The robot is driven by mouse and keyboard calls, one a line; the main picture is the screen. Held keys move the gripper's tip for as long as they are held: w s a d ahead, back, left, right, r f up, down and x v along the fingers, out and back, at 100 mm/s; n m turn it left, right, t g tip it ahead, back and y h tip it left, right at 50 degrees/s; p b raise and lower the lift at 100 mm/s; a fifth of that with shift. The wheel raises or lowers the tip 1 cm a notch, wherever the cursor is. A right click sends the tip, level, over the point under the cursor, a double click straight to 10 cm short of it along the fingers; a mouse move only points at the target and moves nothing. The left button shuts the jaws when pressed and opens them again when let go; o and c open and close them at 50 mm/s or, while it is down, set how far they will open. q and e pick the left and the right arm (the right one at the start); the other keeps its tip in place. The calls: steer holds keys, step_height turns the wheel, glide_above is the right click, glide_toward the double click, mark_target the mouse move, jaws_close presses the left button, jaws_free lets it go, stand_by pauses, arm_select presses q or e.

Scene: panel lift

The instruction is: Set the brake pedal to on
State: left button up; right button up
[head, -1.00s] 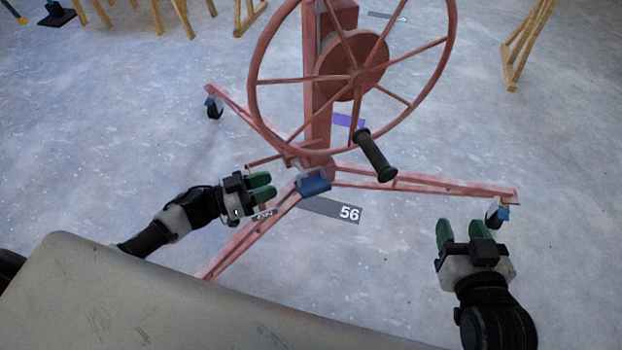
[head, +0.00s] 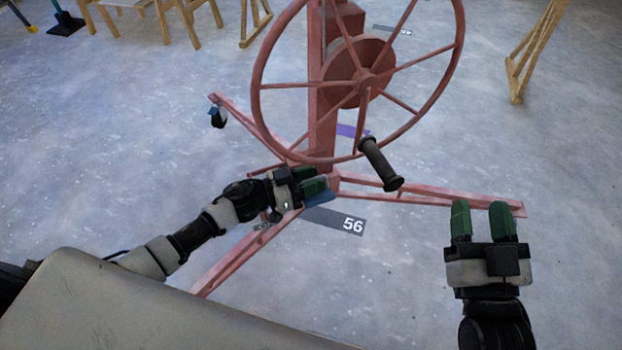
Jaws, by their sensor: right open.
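The blue brake pedal (head: 321,198) sits low at the base of the red panel lift (head: 316,110). It is partly hidden behind my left gripper. My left gripper (head: 321,177) is over the pedal's upper left part, its green fingers pointing right. Whether it touches the pedal, and how far its fingers are apart, I cannot tell. My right gripper (head: 482,207) is open and empty, well to the right of the pedal, near the end of the lift's right leg.
The large red wheel (head: 258,87) with its black handle (head: 381,164) stands above the pedal. The lift's legs spread over the floor, with a caster (head: 218,117) at far left. Wooden trestles (head: 532,50) stand at the back. The floor at right is clear.

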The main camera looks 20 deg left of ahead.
arm_select(q)
jaws_close()
